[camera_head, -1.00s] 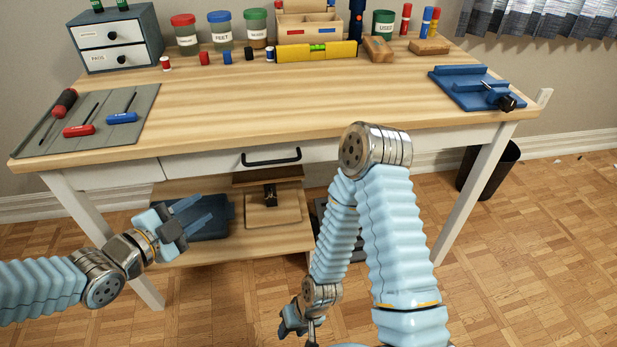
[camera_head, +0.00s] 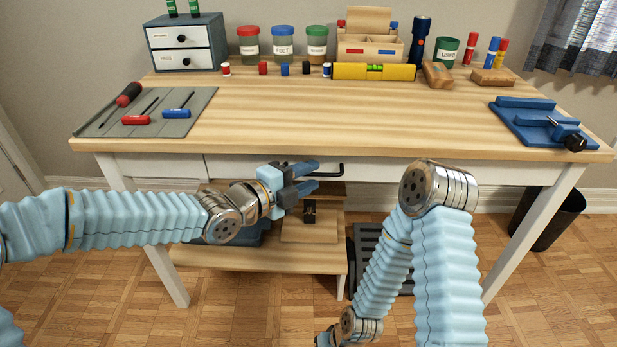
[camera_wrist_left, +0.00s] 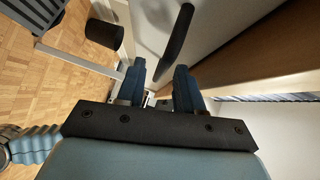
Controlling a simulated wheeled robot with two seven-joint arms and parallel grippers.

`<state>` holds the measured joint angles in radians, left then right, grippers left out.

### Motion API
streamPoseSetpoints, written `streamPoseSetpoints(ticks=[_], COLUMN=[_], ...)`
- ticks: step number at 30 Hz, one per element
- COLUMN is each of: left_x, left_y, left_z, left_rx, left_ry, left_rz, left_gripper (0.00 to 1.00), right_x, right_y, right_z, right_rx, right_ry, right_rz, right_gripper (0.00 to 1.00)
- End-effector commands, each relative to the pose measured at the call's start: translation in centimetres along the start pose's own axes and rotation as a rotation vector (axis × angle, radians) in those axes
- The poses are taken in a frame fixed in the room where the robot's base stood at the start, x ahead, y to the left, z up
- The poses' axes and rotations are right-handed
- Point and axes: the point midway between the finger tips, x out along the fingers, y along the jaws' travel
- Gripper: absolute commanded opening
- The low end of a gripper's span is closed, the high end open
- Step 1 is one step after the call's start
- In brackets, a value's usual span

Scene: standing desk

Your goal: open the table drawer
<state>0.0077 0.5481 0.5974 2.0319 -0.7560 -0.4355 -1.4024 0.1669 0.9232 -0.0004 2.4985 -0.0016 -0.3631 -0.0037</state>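The table drawer (camera_head: 385,173) has a white front under the wooden tabletop and looks closed. Its black bar handle (camera_head: 338,171) is partly hidden behind my left gripper (camera_head: 317,177). That gripper is open and empty, with its two blue fingers pointing right in front of the drawer. In the left wrist view, the handle (camera_wrist_left: 177,42) runs ahead of the fingers, and its near end shows between them (camera_wrist_left: 160,75). I cannot tell if it touches them. My right gripper (camera_head: 326,339) is low at the bottom edge, mostly cut off.
The tabletop (camera_head: 330,115) holds a tool mat (camera_head: 185,128), a small drawer cabinet (camera_head: 185,42), jars, a yellow level (camera_head: 350,72) and a blue vise (camera_head: 540,122). A lower shelf (camera_head: 260,258) is under the table. A black bin (camera_head: 560,220) stands at the right.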

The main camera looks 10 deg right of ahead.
Motion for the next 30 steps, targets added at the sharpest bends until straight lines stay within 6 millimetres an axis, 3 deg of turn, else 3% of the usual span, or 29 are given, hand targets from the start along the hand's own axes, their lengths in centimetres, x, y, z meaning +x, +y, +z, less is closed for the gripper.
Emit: streamPoseSetpoints(ticks=[11, 18, 30], left_x=[0.62, 0.59, 0.58], left_y=[0.03, 0.03, 0.10], left_z=[0.03, 0.03, 0.05], left_rx=[0.000, 0.000, 0.000], left_ry=[-0.001, -0.001, -0.001], left_rz=[0.001, 0.001, 0.001], left_gripper=[0.34, 0.00, 0.00], right_x=[0.01, 0.01, 0.11], right_y=[0.01, 0.01, 0.06], right_z=[0.00, 0.00, 0.00], right_rx=[0.000, 0.000, 0.000], right_ry=[0.000, 0.000, 0.000], right_rz=[0.000, 0.000, 0.000], right_gripper=[0.43, 0.43, 0.43])
